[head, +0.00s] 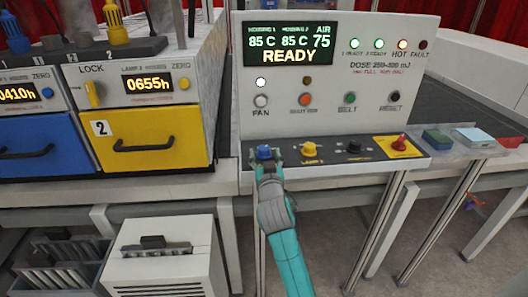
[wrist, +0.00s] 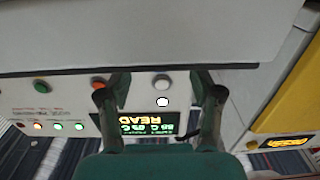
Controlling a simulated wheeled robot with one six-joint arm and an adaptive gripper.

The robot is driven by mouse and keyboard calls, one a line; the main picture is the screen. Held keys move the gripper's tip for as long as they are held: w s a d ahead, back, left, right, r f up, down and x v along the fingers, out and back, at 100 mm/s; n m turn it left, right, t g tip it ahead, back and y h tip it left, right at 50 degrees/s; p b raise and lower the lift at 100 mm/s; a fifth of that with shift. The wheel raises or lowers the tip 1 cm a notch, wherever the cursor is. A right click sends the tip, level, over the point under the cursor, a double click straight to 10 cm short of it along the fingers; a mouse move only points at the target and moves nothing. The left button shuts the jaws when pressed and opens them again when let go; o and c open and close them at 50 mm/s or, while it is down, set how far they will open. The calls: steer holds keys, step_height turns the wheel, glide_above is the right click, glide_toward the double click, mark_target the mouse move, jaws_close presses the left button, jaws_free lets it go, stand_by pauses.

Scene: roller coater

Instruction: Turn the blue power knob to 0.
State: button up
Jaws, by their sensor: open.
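The blue power knob (head: 264,152) is at the left end of the dark strip on the front ledge of the control panel. My gripper (head: 267,160) is at the knob from the front, its fingers open and close on either side of it. I cannot tell whether they touch it. The lower part of the knob and its scale marks are hidden by my gripper, so its setting is not readable. In the wrist view my gripper (wrist: 157,88) shows two spread fingers, and the blue knob is not visible between them.
The upright panel's display (head: 289,43) reads READY. A yellow drawer (head: 148,138) stands left.

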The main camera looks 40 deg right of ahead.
mark_target(267, 153)
steer(key=shift+x, duration=1.45)
steer(key=c, duration=1.1)
steer(key=shift+c, duration=0.2)
steer(key=shift+d+n+y, duration=0.15)
steer(key=shift+n+y, duration=0.15)
steer(key=shift+y, duration=0.1)
steer(key=shift+s+t, duration=0.1)
steer(key=shift+t, duration=0.3)
steer(key=shift+d+f+n+t+y, duration=0.1)
steer(key=shift+n+t+y, duration=0.25)
steer(key=shift+n+y, duration=0.65)
steer(key=shift+d+n+t+y, duration=0.1)
steer(key=shift+n+t+y, duration=0.4)
steer(key=shift+y, duration=0.9)
steer(key=shift+a+n+y, duration=0.1)
steer(key=shift+n+y, duration=0.4)
